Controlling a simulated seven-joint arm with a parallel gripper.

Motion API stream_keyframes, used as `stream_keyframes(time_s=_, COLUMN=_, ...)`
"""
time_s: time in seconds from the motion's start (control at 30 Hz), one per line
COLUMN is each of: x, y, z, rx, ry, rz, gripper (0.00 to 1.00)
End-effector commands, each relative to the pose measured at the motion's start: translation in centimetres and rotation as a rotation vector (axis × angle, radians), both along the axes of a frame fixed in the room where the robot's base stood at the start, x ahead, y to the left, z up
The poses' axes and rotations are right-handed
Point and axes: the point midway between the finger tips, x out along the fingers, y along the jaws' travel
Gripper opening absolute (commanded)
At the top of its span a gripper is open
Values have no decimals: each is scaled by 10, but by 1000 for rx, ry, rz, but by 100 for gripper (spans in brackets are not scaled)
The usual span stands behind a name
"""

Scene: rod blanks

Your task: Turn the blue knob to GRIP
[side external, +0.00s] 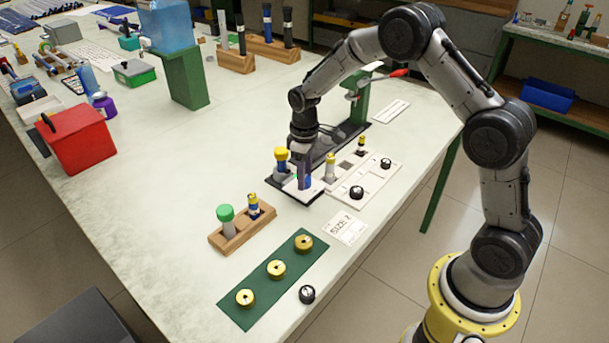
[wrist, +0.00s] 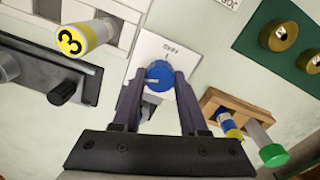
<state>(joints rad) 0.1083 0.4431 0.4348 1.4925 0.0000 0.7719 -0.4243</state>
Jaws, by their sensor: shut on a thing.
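The blue knob (wrist: 158,75) stands on a white plate (wrist: 168,48) with small dark lettering that I cannot read clearly. A pale pointer line shows on the knob, but I cannot tell which mark it points to. My gripper (wrist: 160,80) is shut on the knob, with one dark finger on each side of it. In the side external view my gripper (side external: 303,178) reaches straight down onto the plate, and only a little of the blue knob (side external: 305,183) shows between the fingers.
A yellow-topped cylinder (side external: 281,155) stands close left of my gripper. A white panel (side external: 372,175) with black knobs lies to the right, and a green stand (side external: 325,143) rises behind. A wooden block (side external: 240,232) with two rods and a green mat (side external: 258,297) with brass discs lie in front.

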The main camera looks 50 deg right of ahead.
Motion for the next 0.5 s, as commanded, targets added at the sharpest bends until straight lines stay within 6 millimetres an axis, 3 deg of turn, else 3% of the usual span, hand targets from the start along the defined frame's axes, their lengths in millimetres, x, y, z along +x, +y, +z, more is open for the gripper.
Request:
stream_keyframes(time_s=0.17, x=1, y=0, z=2, rx=0, ry=-3, rz=-1, gripper=0)
stream_keyframes(time_s=0.2, x=1, y=0, z=2, rx=0, ry=-3, rz=-1, gripper=48)
stream_keyframes(time_s=0.33, x=1, y=0, z=2, rx=0, ry=-2, rz=-1, gripper=72)
stream_keyframes(time_s=0.5, x=0, y=0, z=1, rx=-1, ry=-1, rz=-2, gripper=73)
